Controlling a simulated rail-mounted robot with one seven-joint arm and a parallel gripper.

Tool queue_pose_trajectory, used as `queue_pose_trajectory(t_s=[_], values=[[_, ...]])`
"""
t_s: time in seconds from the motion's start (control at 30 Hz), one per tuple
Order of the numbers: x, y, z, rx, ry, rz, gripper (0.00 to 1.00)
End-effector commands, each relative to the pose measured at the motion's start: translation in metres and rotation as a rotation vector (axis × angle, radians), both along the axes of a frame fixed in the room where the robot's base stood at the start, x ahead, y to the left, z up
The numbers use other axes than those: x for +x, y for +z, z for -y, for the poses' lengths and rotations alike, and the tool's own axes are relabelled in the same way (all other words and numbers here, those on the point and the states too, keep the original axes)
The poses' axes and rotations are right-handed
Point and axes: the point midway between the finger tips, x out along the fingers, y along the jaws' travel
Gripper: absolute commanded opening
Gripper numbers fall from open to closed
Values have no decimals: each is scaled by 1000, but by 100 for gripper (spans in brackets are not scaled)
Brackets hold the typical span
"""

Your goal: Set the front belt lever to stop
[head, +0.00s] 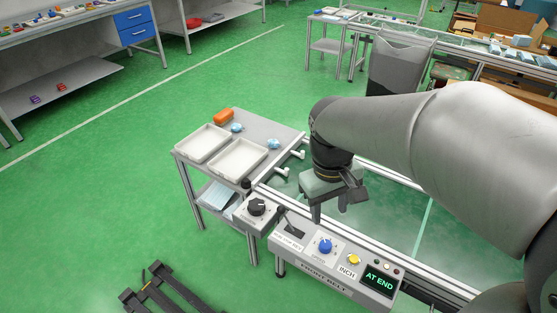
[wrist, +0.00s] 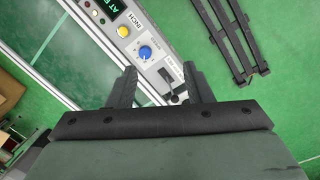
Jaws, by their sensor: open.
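The front belt panel (head: 325,279) is a grey box with a "FRONT BELT" label at the belt's near end. Its lever (head: 285,218) is a dark stick rising from a slot at the panel's left end, tilted toward the upper left. I cannot read which marked position it is in. My gripper (head: 328,212) is open and empty, above and to the right of the lever, apart from it in the head view. In the wrist view the lever (wrist: 172,99) shows dark between the open fingers of my gripper (wrist: 163,84), partly hidden near the right finger.
The panel also has a blue knob (head: 325,246), a yellow button (head: 354,259) and a display (head: 380,280) reading "AT END". A box with a black knob (head: 257,207) stands left of the lever. A trolley (head: 272,128) with white trays stands behind. A black frame (head: 168,291) lies on the floor.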

Motion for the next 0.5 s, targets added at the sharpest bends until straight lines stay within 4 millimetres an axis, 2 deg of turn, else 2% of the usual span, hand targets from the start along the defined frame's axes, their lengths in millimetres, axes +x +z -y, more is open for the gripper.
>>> queue_pose_trajectory(t_s=[0.03,0.2,0.33,0.4,0.5], values=[[32,-20,-15,-28,104,-29,46],[121,-48,-68,-124,439,-118,46],[169,-76,-110,-181,636,-177,46],[186,-88,-127,-203,710,-203,46],[201,-100,-144,-224,779,-225,46]])
